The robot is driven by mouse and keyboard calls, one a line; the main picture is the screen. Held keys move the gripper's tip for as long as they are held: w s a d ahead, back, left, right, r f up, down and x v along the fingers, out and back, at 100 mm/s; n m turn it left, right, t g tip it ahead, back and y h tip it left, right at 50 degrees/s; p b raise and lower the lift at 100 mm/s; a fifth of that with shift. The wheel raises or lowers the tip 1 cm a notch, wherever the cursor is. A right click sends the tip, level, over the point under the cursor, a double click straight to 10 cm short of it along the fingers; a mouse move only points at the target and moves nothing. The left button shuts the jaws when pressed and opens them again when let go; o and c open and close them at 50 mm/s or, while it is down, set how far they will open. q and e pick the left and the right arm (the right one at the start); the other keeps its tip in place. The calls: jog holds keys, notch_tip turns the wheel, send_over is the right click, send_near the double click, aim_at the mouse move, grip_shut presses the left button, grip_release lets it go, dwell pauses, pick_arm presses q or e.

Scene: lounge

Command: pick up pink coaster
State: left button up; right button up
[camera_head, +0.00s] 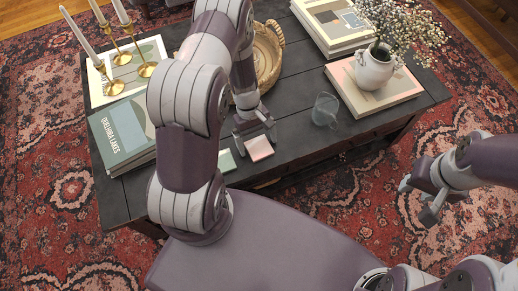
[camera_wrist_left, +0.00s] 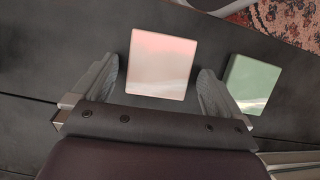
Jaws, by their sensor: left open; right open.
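The pink coaster (camera_head: 259,148) is a flat square lying on the dark wooden table near its front edge. In the left wrist view the pink coaster (camera_wrist_left: 162,64) lies between and just beyond my open left fingers, and I see no contact. My left gripper (camera_head: 254,132) is open above the table, right by the coaster; its fingers also show in the left wrist view (camera_wrist_left: 157,88). My right gripper (camera_head: 426,193) is open and empty, off to the right over the rug.
A green coaster (camera_wrist_left: 253,83) lies beside the pink one, close to one left finger. A glass mug (camera_head: 325,110), a wicker basket (camera_head: 268,58), books (camera_head: 122,133) with brass candlesticks behind them, and a white flower vase (camera_head: 374,70) also stand on the table (camera_head: 296,141).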

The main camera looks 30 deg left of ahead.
pick_arm(q)
jog(key=c, duration=1.1)
jog(key=shift+c, duration=0.2)
